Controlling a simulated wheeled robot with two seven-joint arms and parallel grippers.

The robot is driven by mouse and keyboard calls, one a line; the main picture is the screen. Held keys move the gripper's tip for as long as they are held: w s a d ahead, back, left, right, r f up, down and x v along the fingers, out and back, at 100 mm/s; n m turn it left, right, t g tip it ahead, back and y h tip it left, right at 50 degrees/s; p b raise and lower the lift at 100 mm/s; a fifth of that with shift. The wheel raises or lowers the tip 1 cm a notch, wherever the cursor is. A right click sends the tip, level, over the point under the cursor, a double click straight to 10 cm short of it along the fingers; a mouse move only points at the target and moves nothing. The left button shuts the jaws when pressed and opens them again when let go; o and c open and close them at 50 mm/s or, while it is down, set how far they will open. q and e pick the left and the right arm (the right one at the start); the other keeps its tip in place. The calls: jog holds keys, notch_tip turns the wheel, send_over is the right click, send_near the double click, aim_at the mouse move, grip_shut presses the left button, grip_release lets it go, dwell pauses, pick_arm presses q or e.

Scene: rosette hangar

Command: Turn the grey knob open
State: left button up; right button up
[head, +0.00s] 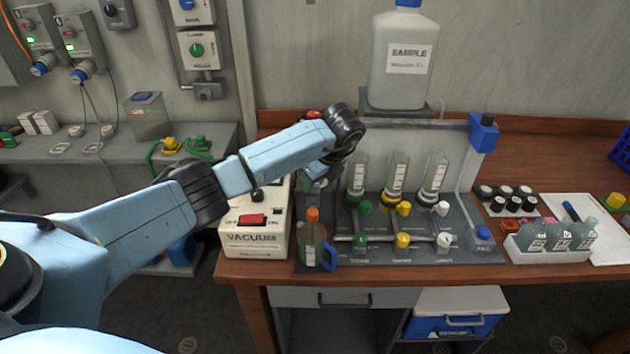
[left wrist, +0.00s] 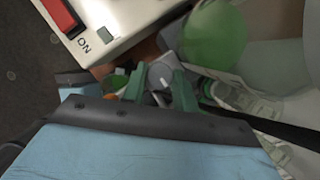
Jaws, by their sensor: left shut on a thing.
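The grey knob (left wrist: 161,74) shows in the left wrist view, between the two greenish fingers of my left gripper (left wrist: 158,92). The gripper is shut on it. In the head view my left arm reaches in from the left, and the gripper (head: 318,178) points down between the vacuum unit and the manifold. There the wrist and gripper hide the grey knob. How far the knob is turned cannot be told. My right gripper is not in view.
A white vacuum box (head: 256,238) with a red switch stands left of the gripper. An orange-capped bottle (head: 312,250) stands just in front. Right of it is a manifold (head: 460,215) with green, yellow and white knobs under inverted bottles. A large sample bottle (head: 401,60) stands above.

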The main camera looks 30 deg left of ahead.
pick_arm(q)
jog(key=o, duration=1)
jog(key=shift+c, duration=0.2)
jog(key=p+v, duration=0.1)
jog(key=v, duration=1.2)
jog(key=shift+r, duration=0.25)
